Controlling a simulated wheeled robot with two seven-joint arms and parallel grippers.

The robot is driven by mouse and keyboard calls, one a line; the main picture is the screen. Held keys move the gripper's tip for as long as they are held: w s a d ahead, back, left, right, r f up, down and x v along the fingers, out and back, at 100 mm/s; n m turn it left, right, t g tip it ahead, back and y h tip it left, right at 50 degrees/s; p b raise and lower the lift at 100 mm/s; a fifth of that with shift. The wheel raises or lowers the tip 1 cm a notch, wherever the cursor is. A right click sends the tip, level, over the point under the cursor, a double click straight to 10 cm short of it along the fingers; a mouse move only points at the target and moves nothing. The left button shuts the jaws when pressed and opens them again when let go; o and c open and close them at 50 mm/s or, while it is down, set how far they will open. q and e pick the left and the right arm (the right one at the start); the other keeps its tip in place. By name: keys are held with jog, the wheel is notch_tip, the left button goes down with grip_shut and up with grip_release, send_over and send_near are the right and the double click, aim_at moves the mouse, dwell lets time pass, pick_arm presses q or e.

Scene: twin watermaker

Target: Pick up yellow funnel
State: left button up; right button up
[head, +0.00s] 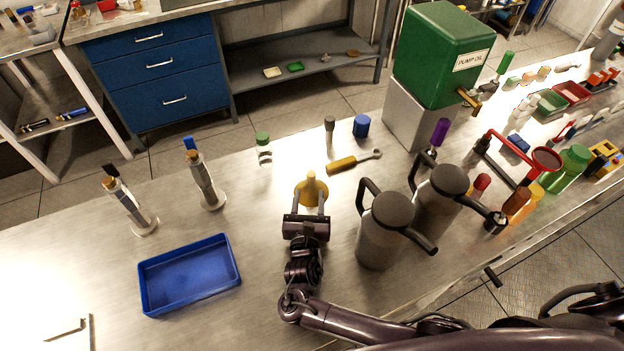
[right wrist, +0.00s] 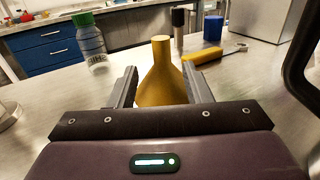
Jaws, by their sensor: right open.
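The yellow funnel (head: 311,186) stands on the metal bench with its narrow spout up and its wide mouth down. My right gripper (head: 310,204) is at the funnel's near side, with its fingers apart. In the right wrist view the funnel (right wrist: 161,75) shows between the two open fingers of the right gripper (right wrist: 160,88). The funnel's lower part is partly hidden behind the gripper body. I cannot tell whether the fingers touch it. My left gripper is not in view.
A blue tray (head: 190,274) lies to the left. Two grey jugs (head: 384,230) stand close on the right. A yellow-handled wrench (head: 354,161), a green-capped bottle (head: 264,150) and a blue cap (head: 361,126) are behind the funnel. The bench between tray and gripper is clear.

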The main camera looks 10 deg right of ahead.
aim_at(311, 181)
jog(key=shift+b+x, duration=0.4)
jog(key=shift+x, duration=0.5)
jog(key=b+x, duration=0.1)
jog(key=x, duration=0.2)
jog(key=b+x, duration=0.1)
jog(key=shift+w+d+r+b, duration=0.2)
jog(key=shift+r+b, duration=0.05)
jog(key=shift+b, duration=0.05)
jog(key=shift+w, duration=0.2)
jog(key=shift+s+r, duration=0.1)
jog(key=shift+r, duration=0.1)
grip_shut()
